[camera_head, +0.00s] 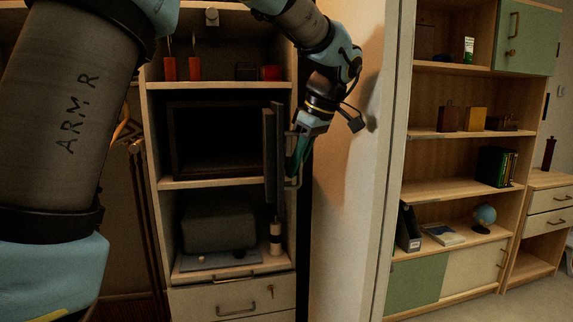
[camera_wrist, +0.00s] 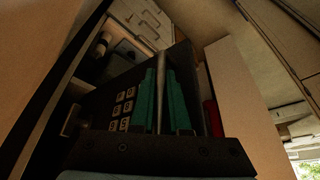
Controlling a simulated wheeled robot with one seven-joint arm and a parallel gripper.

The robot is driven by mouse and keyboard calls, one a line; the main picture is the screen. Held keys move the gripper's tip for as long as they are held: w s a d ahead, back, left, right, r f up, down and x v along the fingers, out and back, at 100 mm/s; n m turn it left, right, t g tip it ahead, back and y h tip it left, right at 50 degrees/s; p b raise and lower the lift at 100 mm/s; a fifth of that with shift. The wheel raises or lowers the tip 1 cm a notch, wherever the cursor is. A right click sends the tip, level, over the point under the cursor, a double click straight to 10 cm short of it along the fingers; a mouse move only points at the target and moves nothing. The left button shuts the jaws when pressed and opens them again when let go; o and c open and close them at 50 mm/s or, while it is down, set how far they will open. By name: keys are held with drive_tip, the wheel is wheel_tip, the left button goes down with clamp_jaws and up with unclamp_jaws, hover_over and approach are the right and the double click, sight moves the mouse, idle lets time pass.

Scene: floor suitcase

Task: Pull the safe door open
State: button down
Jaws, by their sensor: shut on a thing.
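The black safe (camera_head: 170,140) sits on a middle shelf of the wooden cabinet, its dark inside showing. Its door (camera_head: 273,155) stands open, swung out on the right side and seen nearly edge-on in the head view. In the wrist view the door's dark face (camera_wrist: 100,110) fills the middle, with a keypad (camera_wrist: 122,108) of pale buttons. My gripper (camera_head: 297,165) is at the door's outer face, its green fingers (camera_wrist: 162,100) shut on the grey bar handle (camera_wrist: 162,62). The fingers hide part of the handle.
The cabinet's light side panel (camera_head: 345,150) stands close to the right of my gripper. A shelf below holds a grey box-like thing (camera_head: 218,220) and a pale cylinder (camera_head: 275,238). Another shelf unit (camera_head: 455,90) stands farther right.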

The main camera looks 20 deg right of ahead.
drive_tip(key=shift+s+d+f, duration=0.15)
drive_tip(key=shift+s+d, duration=0.05)
drive_tip(key=shift+s, duration=0.1)
drive_tip(key=c, duration=1.2)
unclamp_jaws()
drive_tip(key=shift+w, duration=0.1)
drive_tip(key=shift+r, duration=0.3)
wheel_tip(320, 180, up, 9)
drive_tip(key=shift+r+b, duration=0.1)
drive_tip(key=shift+b, duration=0.45)
drive_tip(key=shift+a+r, duration=0.1)
drive_tip(key=shift+r, duration=0.25)
drive_tip(key=shift+f, duration=0.1)
